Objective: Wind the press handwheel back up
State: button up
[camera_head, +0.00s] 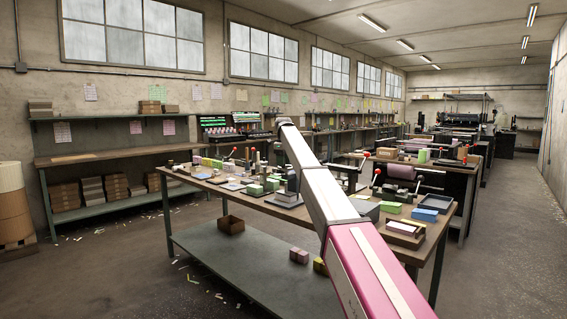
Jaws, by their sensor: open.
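My arm (330,205) reaches from the bottom right up and away over the work table (225,267). Its far end covers part of the tabletop, and I cannot make out my gripper. A press with a purple roller (401,170) and red-knobbed levers stands just right of my arm, at the far side of the table. I cannot pick out a handwheel on it at this size. A small grey upright device (291,186) on a dark base stands on the table, left of my arm and partly hidden by it.
The tabletop carries green blocks (254,190), a blue tray (435,202) and a brown tray (401,235). Benches line the left wall. The floor is open at right, with paper scraps at left.

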grip_shut()
jog(key=shift+d, duration=0.1)
